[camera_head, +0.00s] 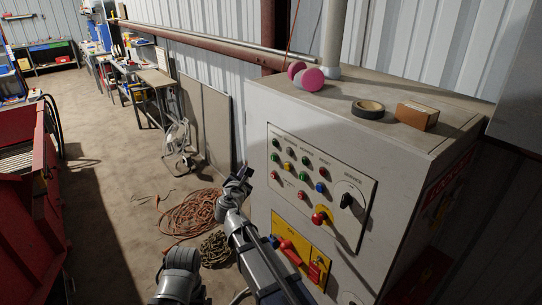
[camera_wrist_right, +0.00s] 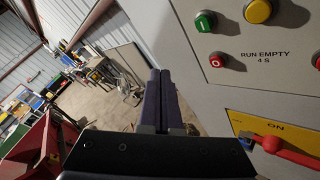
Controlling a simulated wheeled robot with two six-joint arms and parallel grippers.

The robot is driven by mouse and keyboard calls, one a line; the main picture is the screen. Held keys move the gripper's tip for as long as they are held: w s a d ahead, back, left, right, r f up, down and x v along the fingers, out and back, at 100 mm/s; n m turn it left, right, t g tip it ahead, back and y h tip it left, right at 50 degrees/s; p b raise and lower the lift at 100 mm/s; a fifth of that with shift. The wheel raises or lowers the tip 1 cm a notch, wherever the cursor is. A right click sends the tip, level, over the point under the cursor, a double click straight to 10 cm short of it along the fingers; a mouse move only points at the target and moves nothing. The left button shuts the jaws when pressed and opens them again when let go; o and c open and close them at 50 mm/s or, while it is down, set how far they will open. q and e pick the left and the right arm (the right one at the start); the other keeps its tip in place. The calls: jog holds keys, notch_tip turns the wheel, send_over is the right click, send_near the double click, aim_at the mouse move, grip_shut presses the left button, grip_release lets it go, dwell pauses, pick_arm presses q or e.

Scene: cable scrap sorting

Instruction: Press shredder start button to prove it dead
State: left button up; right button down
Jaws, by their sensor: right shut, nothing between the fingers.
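The control panel (camera_head: 330,232) is on the front of a pale cabinet, with several green, red, yellow and blue buttons and a black rotary switch (camera_head: 347,200). In the right wrist view, a green button marked I (camera_wrist_right: 205,21) sits above a red button marked O (camera_wrist_right: 217,60), beside a yellow one (camera_wrist_right: 258,10). I cannot read which button is the shredder start. My right gripper (camera_head: 245,171) is shut and empty, left of the panel and apart from it; its fingers also show in the right wrist view (camera_wrist_right: 158,88). My left gripper is not in view.
A red mushroom knob (camera_head: 320,216) is low on the panel. A yellow plate with a red handle (camera_head: 290,250) is below. Coiled cables (camera_head: 190,212) lie on the floor.

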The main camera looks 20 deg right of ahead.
aim_at(274, 158)
jog(key=shift+d, duration=0.15)
jog(key=w+d, duration=0.3)
jog(key=d, duration=0.5)
dwell(0.3)
jog(key=shift+d, duration=0.1)
dwell(1.9)
jog(key=shift+w+d, duration=0.1)
jog(key=shift+d, duration=0.25)
jog(key=shift+w+d, duration=0.15)
jog(key=shift+d, duration=0.25)
dwell(0.8)
jog(key=shift+a, duration=0.15)
jog(key=shift+s+a, duration=0.3)
jog(key=shift+a, duration=0.35)
